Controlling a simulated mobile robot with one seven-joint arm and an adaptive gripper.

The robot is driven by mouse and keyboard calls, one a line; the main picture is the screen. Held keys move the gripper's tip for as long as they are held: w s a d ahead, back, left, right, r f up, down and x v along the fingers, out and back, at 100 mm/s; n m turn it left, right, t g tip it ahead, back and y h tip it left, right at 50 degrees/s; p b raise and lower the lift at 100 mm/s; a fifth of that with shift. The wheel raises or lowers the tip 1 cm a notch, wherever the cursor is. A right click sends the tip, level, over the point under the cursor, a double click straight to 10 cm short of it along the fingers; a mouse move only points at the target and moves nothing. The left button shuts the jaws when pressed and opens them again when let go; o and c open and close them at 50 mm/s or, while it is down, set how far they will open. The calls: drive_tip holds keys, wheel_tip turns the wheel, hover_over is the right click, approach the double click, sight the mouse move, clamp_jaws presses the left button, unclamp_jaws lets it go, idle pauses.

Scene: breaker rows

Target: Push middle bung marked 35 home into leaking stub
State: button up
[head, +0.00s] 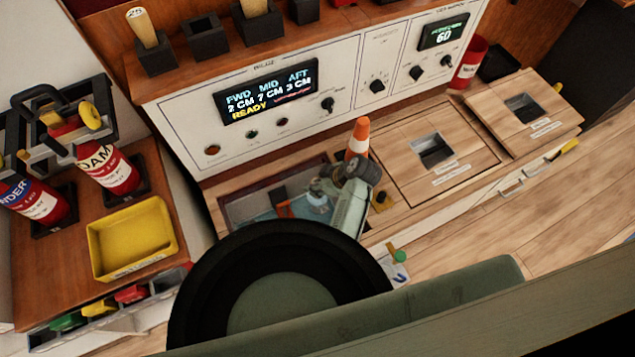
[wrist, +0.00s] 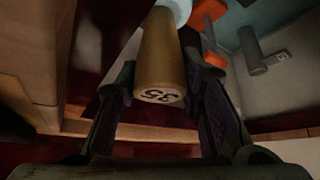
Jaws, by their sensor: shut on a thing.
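In the wrist view the tan, tapered bung (wrist: 158,62) marked 35 sits between the two dark fingers of my gripper (wrist: 163,82). Its numbered end faces the camera and its far end points away, up the picture. A pale blue-white part (wrist: 176,8) shows at that far end; it may be the stub, and I cannot tell how deep the bung sits in it. In the head view my gripper (head: 328,187) is down at the open floor hatch (head: 235,208). My own arm hides most of the bung there, and water spray is not clear.
An orange cone (head: 358,138) stands close behind the hatch. A control panel (head: 200,130) rises behind, its display (head: 266,92) reading MID 7 CM. Inside the hatch are an orange part (head: 285,210) and a grey cylinder (wrist: 252,52). Closed wooden hatches (head: 470,150) lie right.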

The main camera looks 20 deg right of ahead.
drive_tip(key=shift+f, duration=0.15)
drive_tip(key=o, duration=1.1)
drive_tip(key=shift+o, duration=0.2)
drive_tip(key=shift+r, duration=0.2)
drive_tip(key=v, duration=1.1)
drive_tip(key=shift+s+d+r, duration=0.15)
drive_tip(key=shift+s+r, duration=0.05)
drive_tip(key=shift+r, duration=0.1)
